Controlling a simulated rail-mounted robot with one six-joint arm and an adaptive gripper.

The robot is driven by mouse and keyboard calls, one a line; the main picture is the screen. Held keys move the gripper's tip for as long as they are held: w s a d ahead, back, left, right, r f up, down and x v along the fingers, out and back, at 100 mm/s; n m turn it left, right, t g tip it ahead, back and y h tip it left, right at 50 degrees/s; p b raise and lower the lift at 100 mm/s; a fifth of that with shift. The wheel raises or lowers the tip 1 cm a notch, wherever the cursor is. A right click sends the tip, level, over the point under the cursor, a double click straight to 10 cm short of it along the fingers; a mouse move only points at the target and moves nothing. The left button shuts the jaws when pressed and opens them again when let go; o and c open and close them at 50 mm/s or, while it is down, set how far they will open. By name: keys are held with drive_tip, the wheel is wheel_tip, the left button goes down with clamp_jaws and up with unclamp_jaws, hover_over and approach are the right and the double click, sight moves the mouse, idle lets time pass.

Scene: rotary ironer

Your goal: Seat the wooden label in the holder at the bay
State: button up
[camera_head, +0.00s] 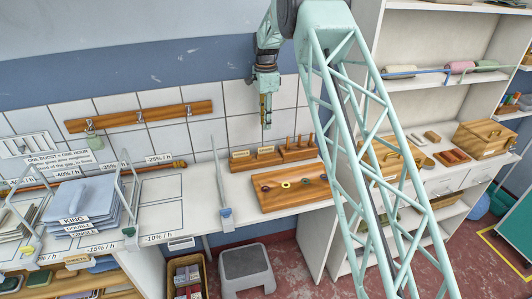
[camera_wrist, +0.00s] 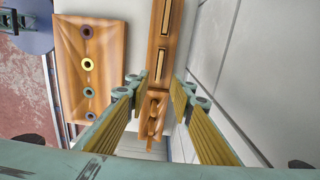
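Two small upright wooden plates (camera_head: 266,150) with marks too small to read stand in a wooden strip at the back of the bench. In the wrist view the strip (camera_wrist: 166,25) shows from above with two pale narrow pieces along it; I cannot tell which is the wooden label. My gripper (camera_head: 266,122) hangs fingers down above the back of the bench. Its two fingers (camera_wrist: 156,92) are spread apart with nothing between them, above the strip's peg end. Small coloured pieces, blue (camera_head: 226,213) and green (camera_head: 129,232), sit at the bays' front edge; I cannot tell which is the holder.
A wooden board (camera_head: 270,203) with several coloured rings lies in front of the strip, beside wooden pegs (camera_head: 298,153). Folded linen (camera_head: 82,205) is stacked at the left between wire dividers. A grey stool (camera_head: 246,272) stands below. My lattice arm crosses the right side.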

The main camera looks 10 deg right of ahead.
drive_tip(key=shift+f, duration=0.15)
hover_over(266, 147)
drive_tip(key=shift+w+f, duration=0.2)
drive_tip(key=shift+f, duration=3.95)
drive_tip(key=shift+f+p, duration=0.4)
drive_tip(key=shift+f, duration=2.2)
clamp_jaws()
